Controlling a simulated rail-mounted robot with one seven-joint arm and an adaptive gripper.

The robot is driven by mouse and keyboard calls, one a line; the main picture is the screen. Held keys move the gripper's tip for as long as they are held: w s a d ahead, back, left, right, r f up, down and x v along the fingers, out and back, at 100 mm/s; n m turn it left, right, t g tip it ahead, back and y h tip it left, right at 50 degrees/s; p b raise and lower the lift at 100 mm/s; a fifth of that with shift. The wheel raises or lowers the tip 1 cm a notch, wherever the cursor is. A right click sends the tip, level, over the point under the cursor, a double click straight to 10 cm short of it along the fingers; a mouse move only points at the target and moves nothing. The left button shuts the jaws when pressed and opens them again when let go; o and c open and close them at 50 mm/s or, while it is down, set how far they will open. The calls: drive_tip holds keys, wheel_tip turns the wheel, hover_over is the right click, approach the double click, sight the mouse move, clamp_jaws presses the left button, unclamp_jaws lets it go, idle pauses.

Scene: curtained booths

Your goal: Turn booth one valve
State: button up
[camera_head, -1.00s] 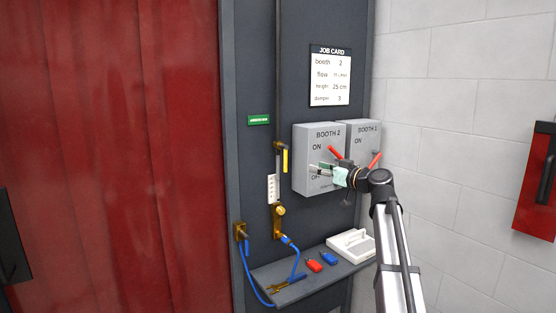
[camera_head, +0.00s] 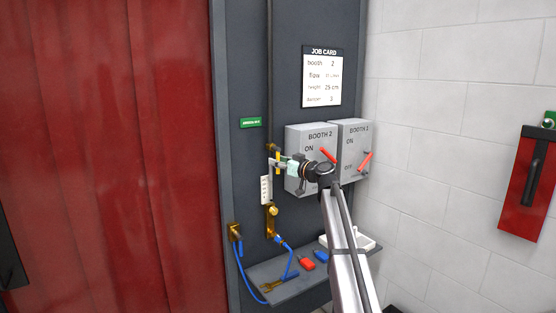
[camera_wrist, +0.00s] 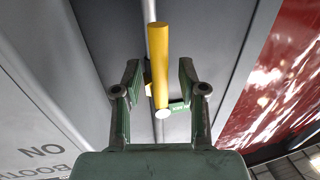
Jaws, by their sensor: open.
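A yellow valve handle (camera_head: 278,160) sits on the vertical pipe of the dark panel, partly covered by my gripper in the head view. In the wrist view the yellow handle (camera_wrist: 160,55) lies upright in the picture, between the spread fingers and apparently clear of both. My gripper (camera_wrist: 159,78) is open; in the head view (camera_head: 273,164) it is at the pipe, left of the Booth 2 box. No booth label shows on this valve. The grey Booth 1 box (camera_head: 351,132) has a red lever (camera_head: 365,162), tilted up to the right.
The grey Booth 2 box (camera_head: 305,128) with its red lever (camera_head: 328,155) is close to my wrist. Below are a brass fitting (camera_head: 272,218), a blue hose (camera_head: 242,270) and a shelf (camera_head: 290,289) with tags. A red curtain (camera_head: 110,150) hangs at left.

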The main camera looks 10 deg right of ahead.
drive_tip(key=shift+w+a, duration=0.15)
drive_tip(key=shift+w, duration=0.05)
clamp_jaws()
